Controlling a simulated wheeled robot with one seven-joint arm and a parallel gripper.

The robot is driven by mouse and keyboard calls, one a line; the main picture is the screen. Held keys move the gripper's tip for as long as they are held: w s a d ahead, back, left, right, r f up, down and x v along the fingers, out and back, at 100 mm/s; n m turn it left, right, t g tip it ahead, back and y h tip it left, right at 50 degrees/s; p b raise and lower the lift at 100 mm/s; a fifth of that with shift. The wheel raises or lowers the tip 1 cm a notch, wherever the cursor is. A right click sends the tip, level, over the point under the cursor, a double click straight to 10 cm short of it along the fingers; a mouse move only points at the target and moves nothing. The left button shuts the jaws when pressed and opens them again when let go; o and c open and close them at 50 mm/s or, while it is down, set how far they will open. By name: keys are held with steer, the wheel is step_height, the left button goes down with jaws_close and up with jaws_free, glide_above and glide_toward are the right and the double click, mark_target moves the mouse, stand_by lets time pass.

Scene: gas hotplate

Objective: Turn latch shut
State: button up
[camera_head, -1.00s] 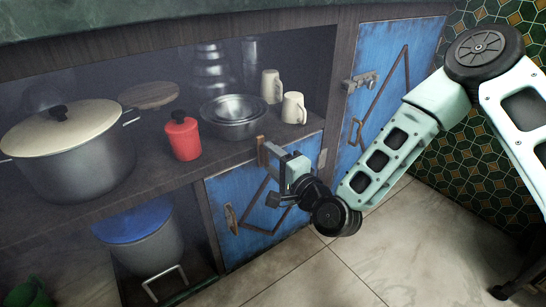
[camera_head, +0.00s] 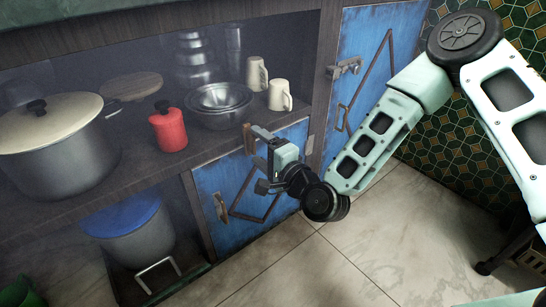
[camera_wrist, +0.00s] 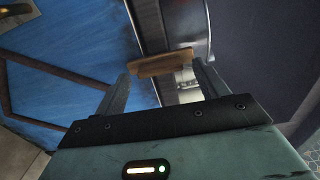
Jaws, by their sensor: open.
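A small brown wooden latch (camera_head: 248,139) stands roughly upright at the top edge of the lower blue door (camera_head: 270,170), by the shelf edge. In the wrist view the wooden latch (camera_wrist: 162,64) lies crosswise at the fingertips, between the two fingers. My gripper (camera_head: 258,148) is open in front of the latch at the door's top. The wrist view shows my gripper (camera_wrist: 161,72) with its fingers apart on either side of the latch; I cannot tell whether they touch it. The blue door looks closed against the frame. My gripper partly hides the door's upper part.
The shelf above holds a large pot (camera_head: 58,150), a red canister (camera_head: 168,128), metal bowls (camera_head: 220,105) and cream mugs (camera_head: 280,95). A taller blue door (camera_head: 385,60) with a metal bolt (camera_head: 345,68) stands right. The tiled floor (camera_head: 320,265) in front is clear.

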steer(key=p+v, duration=0.8)
steer(key=v, duration=0.9)
steer(key=shift+p, duration=0.35)
steer(key=shift+d, duration=0.15)
steer(key=a+n+g, duration=0.6)
steer(key=n+g, duration=0.3)
steer(key=n, duration=0.4)
steer(key=s+d+r+n+g+h, duration=0.3)
steer(key=s+d+r+h, duration=0.15)
steer(key=s+r, duration=0.35)
steer(key=s+d+r+n+g+h, duration=0.3)
steer(key=s+d+r+h, duration=0.15)
steer(key=s+r, duration=0.35)
step_height(320, 180, up, 39)
steer(key=p, duration=3.8)
steer(key=shift+w+p, duration=0.15)
steer(key=shift+p, duration=0.15)
